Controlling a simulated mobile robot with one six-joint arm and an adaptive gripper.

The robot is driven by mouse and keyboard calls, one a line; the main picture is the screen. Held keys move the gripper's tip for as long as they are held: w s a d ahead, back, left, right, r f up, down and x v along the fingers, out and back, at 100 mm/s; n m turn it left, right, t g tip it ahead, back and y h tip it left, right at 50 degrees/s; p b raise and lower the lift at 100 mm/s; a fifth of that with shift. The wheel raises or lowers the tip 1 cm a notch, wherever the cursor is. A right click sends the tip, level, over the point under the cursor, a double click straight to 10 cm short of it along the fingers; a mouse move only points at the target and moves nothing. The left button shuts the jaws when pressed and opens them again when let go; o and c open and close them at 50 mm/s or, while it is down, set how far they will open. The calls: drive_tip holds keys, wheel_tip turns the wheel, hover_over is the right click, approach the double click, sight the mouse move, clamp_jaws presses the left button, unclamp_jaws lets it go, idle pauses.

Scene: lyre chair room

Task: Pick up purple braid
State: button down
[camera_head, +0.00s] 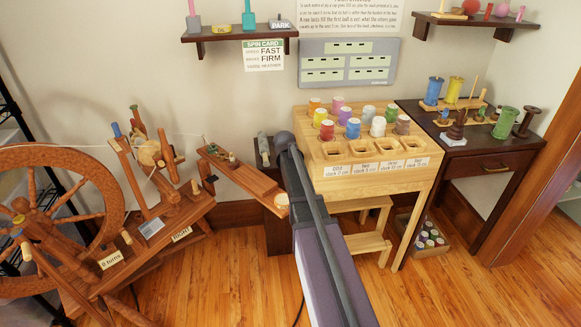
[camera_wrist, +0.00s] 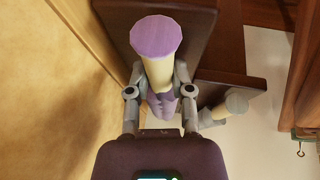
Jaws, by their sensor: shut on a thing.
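The purple braid (camera_wrist: 157,36) is in the wrist view, with a flat purple end facing the camera, a cream section below it and purple bulges lower down. My gripper (camera_wrist: 160,76) has a grey finger on each side of its cream section and is shut on it. Dark wood lies behind the purple end. In the head view my arm runs up to the left side of the light wooden rack, and it hides my gripper and the purple braid there.
A pale-ended piece (camera_wrist: 237,102) is right of my gripper. The light wooden rack (camera_head: 352,182) holds several coloured spools. A small dark stand (camera_head: 277,232) is beside my arm. A spinning wheel (camera_head: 105,180) stands left, a dark table (camera_head: 490,160) right.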

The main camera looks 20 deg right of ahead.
drive_tip(key=shift+r+p, duration=4.9)
drive_tip(key=shift+r, duration=0.05)
drive_tip(key=shift+r, duration=0.15)
